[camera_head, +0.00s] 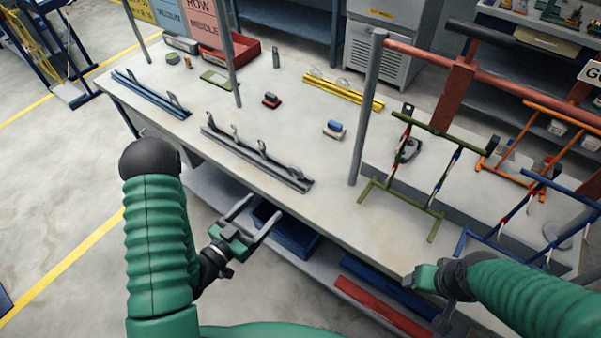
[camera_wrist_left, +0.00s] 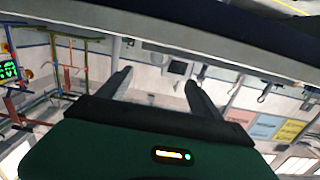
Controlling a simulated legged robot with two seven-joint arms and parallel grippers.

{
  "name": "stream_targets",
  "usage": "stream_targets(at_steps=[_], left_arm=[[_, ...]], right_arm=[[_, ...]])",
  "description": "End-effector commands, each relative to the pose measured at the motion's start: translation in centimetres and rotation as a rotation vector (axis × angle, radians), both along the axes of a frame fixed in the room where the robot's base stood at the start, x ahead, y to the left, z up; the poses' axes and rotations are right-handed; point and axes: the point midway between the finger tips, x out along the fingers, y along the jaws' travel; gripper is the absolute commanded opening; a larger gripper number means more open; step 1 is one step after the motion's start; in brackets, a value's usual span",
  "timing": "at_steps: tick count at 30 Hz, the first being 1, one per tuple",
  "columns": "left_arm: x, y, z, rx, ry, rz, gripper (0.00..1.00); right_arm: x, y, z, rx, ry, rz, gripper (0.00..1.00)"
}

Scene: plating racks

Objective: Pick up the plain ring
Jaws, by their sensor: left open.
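I cannot tell for sure which piece is the plain ring. Pale rings stand on the yellow rail (camera_head: 343,93) at the back of the bench. A grey rail (camera_head: 255,157) near the front edge holds several small upright grey pieces, too small to tell apart. My left gripper (camera_head: 264,205) is open and empty, in front of the bench edge and short of the grey rail. Its two spread fingers also show in the left wrist view (camera_wrist_left: 158,88), with nothing between them. My right gripper (camera_head: 427,280) is at the lower right by the bench's front edge; its fingers are not clear.
The bench (camera_head: 290,125) also carries a blue rail (camera_head: 150,95), a red stamp-like block (camera_head: 272,100) and a blue-topped block (camera_head: 334,129). A grey post (camera_head: 367,110) and a green frame (camera_head: 400,197) stand to the right. A blue bin (camera_head: 287,232) sits below.

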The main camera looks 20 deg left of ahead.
Motion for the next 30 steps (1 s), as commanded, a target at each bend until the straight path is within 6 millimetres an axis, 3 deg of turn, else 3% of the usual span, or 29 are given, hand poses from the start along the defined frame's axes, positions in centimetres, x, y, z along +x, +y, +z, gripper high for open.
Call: stream_targets(at_steps=[10,24,30], left_arm=[[8.2,-4.3,0.0,0.013,-0.005,-0.005,0.75],[14.9,-6.5,-0.6,0.013,-0.002,-0.003,0.75],[15.2,-6.7,-0.7,0.012,0.000,-0.003,0.75]], right_arm=[[0.0,0.0,1.0,0.000,0.000,0.002,0.70],[0.0,0.0,1.7,0.000,0.000,0.001,0.70],[0.0,0.0,1.7,0.000,0.000,0.001,0.70]])
